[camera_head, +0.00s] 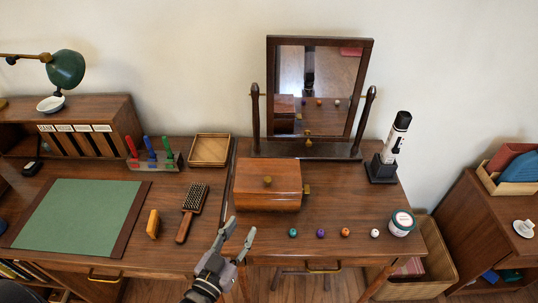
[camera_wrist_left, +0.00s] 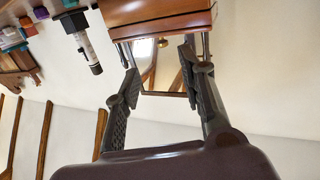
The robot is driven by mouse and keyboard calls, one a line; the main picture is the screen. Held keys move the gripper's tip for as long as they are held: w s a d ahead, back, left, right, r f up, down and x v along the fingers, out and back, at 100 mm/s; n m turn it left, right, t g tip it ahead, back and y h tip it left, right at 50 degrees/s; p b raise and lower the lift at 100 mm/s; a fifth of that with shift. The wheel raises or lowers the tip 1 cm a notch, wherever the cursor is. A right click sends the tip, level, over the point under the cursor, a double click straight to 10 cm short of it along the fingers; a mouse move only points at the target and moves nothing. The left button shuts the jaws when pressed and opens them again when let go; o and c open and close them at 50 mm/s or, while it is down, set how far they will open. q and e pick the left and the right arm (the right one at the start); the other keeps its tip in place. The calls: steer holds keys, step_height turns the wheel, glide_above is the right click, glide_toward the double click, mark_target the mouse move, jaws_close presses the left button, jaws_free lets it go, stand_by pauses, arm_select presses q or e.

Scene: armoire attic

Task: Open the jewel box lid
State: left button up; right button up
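The jewel box (camera_head: 268,188) is a reddish-brown wooden box on the table in front of the mirror. In the left wrist view the picture is upside down; the box (camera_wrist_left: 165,18) is at the top, beyond the open fingers (camera_wrist_left: 158,75). My right gripper is not in view.
A tilting mirror (camera_head: 318,90) stands behind the box. Several small coloured knobs and a jar (camera_head: 402,222) lie to the right, with a black-and-white device (camera_head: 392,148) behind.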

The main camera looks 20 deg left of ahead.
arm_select(q)
steer(key=r, duration=0.1)
steer(key=p, duration=0.1)
glide_toward(266, 181)
steer(key=w, duration=0.3)
steer(key=w+d, duration=0.1)
steer(key=w, duration=0.2)
steer(key=w+p, duration=0.1)
steer(key=w, duration=0.2)
steer(key=shift+w+d+f, duration=0.15)
steer(key=shift+w+d, duration=0.05)
steer(key=shift+w, duration=0.8)
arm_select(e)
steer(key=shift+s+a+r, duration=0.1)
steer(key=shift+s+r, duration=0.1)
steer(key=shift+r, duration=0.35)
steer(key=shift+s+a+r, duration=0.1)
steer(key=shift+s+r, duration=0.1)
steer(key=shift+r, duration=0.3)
arm_select(q)
jaws_close()
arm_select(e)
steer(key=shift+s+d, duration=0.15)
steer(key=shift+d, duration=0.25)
